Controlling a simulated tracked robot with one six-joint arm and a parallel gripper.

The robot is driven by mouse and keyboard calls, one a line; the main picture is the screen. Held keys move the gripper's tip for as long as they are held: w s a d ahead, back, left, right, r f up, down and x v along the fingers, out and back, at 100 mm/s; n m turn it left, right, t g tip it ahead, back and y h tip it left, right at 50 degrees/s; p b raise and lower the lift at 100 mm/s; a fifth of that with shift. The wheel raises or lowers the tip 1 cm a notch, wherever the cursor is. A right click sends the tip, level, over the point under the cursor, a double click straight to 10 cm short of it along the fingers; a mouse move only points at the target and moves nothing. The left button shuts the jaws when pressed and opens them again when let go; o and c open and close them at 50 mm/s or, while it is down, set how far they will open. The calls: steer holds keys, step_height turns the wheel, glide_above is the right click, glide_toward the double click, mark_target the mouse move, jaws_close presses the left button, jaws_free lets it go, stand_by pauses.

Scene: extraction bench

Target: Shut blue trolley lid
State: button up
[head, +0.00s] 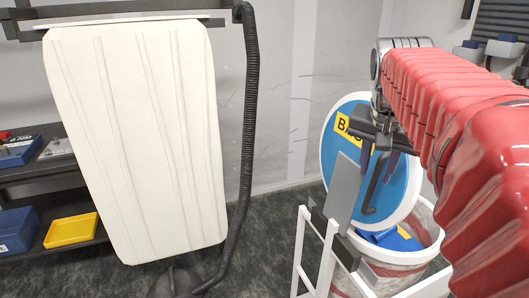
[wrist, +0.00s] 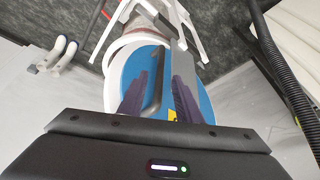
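The trolley's round blue lid (head: 401,190) with a white rim stands raised, tilted up above the trolley's opening. A yellow label on it is partly hidden by my gripper. A dark bent handle (head: 371,195) is on its face and also shows in the wrist view (wrist: 155,75). The trolley has a white tube frame (head: 303,240) and a pale bag with a red band (head: 385,270). My gripper (head: 380,166) is in front of the lid, its purple fingers apart. In the wrist view (wrist: 160,98), the handle lies between the fingers; contact cannot be told.
A grey plate (head: 343,190) rises from the trolley frame close to my gripper's left. A large white panel (head: 140,140) and a black ribbed hose (head: 250,120) stand left. Dark shelves with a yellow bin (head: 71,231) are at far left. Dark floor lies between.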

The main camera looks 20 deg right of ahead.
mark_target(372, 183)
steer(key=x, duration=0.7)
steer(key=shift+f, duration=0.35)
steer(key=shift+c, duration=0.3)
jaws_close()
steer(key=shift+a, duration=0.1)
steer(key=shift+w, duration=0.1)
